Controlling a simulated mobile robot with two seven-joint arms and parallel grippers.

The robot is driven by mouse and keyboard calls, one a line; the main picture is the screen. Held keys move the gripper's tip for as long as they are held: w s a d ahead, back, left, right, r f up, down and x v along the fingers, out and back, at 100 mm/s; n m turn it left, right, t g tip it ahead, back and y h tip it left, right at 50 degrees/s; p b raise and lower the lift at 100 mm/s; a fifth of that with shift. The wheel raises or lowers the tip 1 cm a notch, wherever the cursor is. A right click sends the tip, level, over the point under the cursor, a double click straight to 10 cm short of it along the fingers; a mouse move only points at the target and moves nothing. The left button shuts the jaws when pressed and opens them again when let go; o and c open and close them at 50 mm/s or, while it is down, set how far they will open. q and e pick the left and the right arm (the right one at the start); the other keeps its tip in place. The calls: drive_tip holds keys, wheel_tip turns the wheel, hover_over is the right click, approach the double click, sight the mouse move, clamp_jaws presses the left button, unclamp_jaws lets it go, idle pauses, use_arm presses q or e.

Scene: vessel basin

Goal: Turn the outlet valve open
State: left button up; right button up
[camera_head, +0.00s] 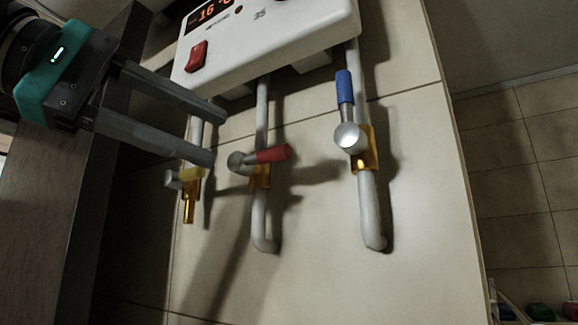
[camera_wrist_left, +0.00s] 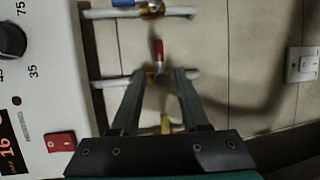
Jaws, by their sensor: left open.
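Three lever valves sit on pipes under the white heater; I see no label naming the outlet. The red lever (camera_head: 272,155) lies across its vertical pipe, pointing right. The blue lever (camera_head: 344,87) points up along its pipe. The yellow valve (camera_head: 190,174) at the left is partly hidden by a lower finger. My left gripper (camera_head: 217,137) is open and empty, its fingertips left of the red lever. In the left wrist view the red lever (camera_wrist_left: 158,49) shows just beyond the gap between the fingertips (camera_wrist_left: 161,74). My right gripper is not in view.
The white heater (camera_head: 265,38) with a red switch (camera_head: 198,56) hangs above the pipes, close over the fingers. Tiled wall is behind the valves. A white wall switch (camera_wrist_left: 302,64) shows in the left wrist view. The wall below the valves is clear.

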sight(267, 160)
use_arm(q)
drive_tip(key=p+x, duration=0.1)
drive_tip(key=x, duration=0.9)
drive_tip(key=shift+w+d+f, duration=0.1)
drive_tip(key=shift+w+d, duration=0.1)
drive_tip(key=shift+d, duration=0.1)
clamp_jaws()
